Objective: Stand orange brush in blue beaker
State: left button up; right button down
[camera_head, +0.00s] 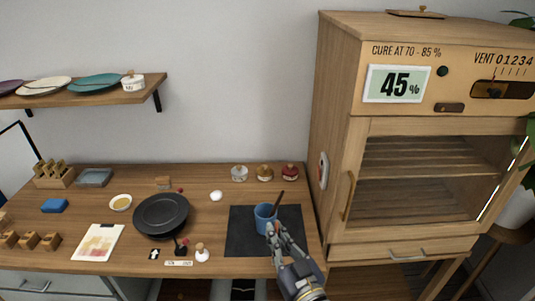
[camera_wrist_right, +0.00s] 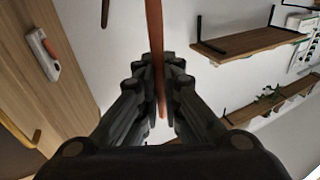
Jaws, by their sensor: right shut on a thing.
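The blue beaker (camera_head: 263,217) stands on a dark mat (camera_head: 238,240) at the right of the bench. A dark stick (camera_head: 280,198) rises from the beaker's mouth area and leans right. My right gripper (camera_head: 271,231) is at the beaker's front right, overlapping its lower edge in the head view. In the right wrist view my right gripper (camera_wrist_right: 160,95) is shut on the orange brush (camera_wrist_right: 155,45), whose thin handle runs between the fingers and out of the top of the picture. I cannot tell whether the brush is inside the beaker. My left gripper is not in view.
A black pan (camera_head: 161,215) lies left of the mat, with a white jar (camera_head: 202,254) near its front. Several lidded jars (camera_head: 264,173) stand along the back. A wooden cabinet (camera_head: 340,120) rises close on the right. The mat's left part is clear.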

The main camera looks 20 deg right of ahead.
pick_arm(q)
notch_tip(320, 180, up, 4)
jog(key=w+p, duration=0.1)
jog(key=p, duration=0.2)
pick_arm(e)
jog(key=w+d+r, duration=0.1)
jog(key=w+r, duration=0.4)
jog(key=w, duration=0.4)
jog(key=w+d+r, duration=0.1)
jog(key=w+r, duration=0.3)
jog(key=w, duration=0.5)
pick_arm(q)
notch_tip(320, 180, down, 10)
jog(key=b, duration=0.9)
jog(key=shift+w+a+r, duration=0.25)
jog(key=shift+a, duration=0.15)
pick_arm(e)
notch_tip(320, 180, down, 12)
jog(key=shift+w+a+f+n+y, duration=0.2)
jog(key=shift+n+y, duration=0.1)
jog(key=shift+n, duration=0.1)
